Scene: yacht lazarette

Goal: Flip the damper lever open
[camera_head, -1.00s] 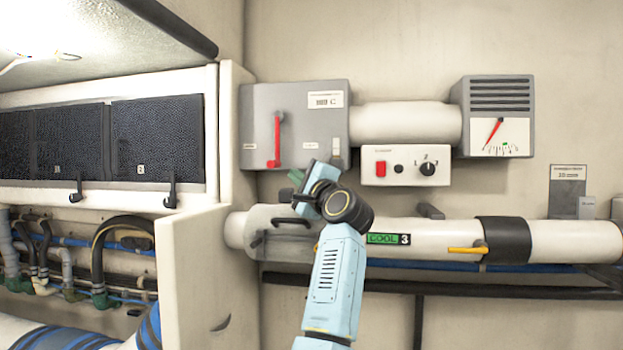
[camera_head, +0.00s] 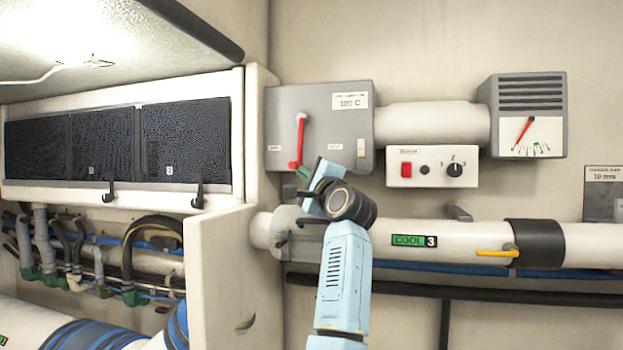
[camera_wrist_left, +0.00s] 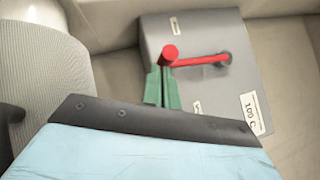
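The red damper lever (camera_head: 300,142) hangs down, slightly tilted, on the front of a grey box (camera_head: 337,125). In the left wrist view the lever (camera_wrist_left: 198,61) lies sideways, with its round knob toward the camera. My left gripper (camera_head: 303,174) is just below and right of the lever's lower end. Its green fingers (camera_wrist_left: 162,84) are together, with nothing visible between them. Their tips are close beside the knob; whether they touch it I cannot tell. My right gripper is not in view.
A white pipe (camera_head: 470,240) with a yellow handle (camera_head: 496,253) runs below. A white switch panel (camera_head: 432,167) and a gauge box (camera_head: 528,115) are to the right. A pale partition (camera_head: 222,275) stands left of my arm.

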